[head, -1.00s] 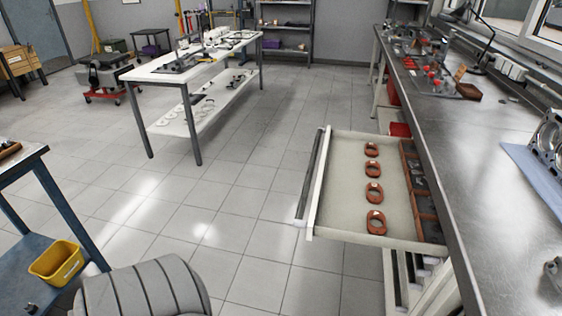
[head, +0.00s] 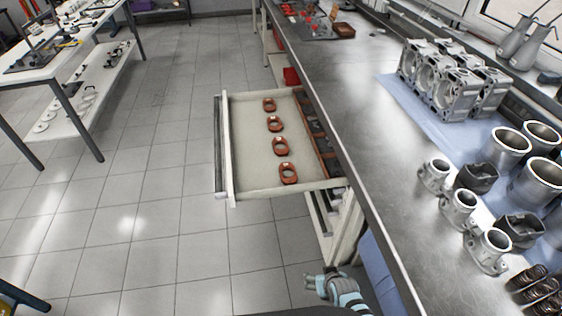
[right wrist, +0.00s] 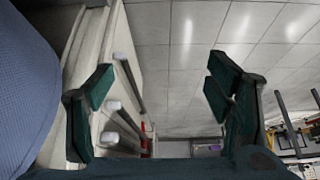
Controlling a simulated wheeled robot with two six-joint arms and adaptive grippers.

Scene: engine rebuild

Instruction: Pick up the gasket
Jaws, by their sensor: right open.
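Several reddish-brown ring-shaped gaskets lie in a row in the open drawer (head: 250,166). The nearest gasket (head: 288,173) is close to the drawer's front end in the head view, and the farthest gasket (head: 269,104) is near the back. My right gripper (head: 318,284) is at the bottom of the head view, below and apart from the drawer. In the right wrist view my right gripper (right wrist: 160,95) has its dark green fingers spread wide with nothing between them. My left gripper is not in view.
A long metal workbench (head: 350,130) runs along the right above the drawer. It carries an engine block (head: 450,78), cylinder sleeves (head: 508,148) and several small parts. A white table (head: 60,60) stands at upper left. The tiled floor between is clear.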

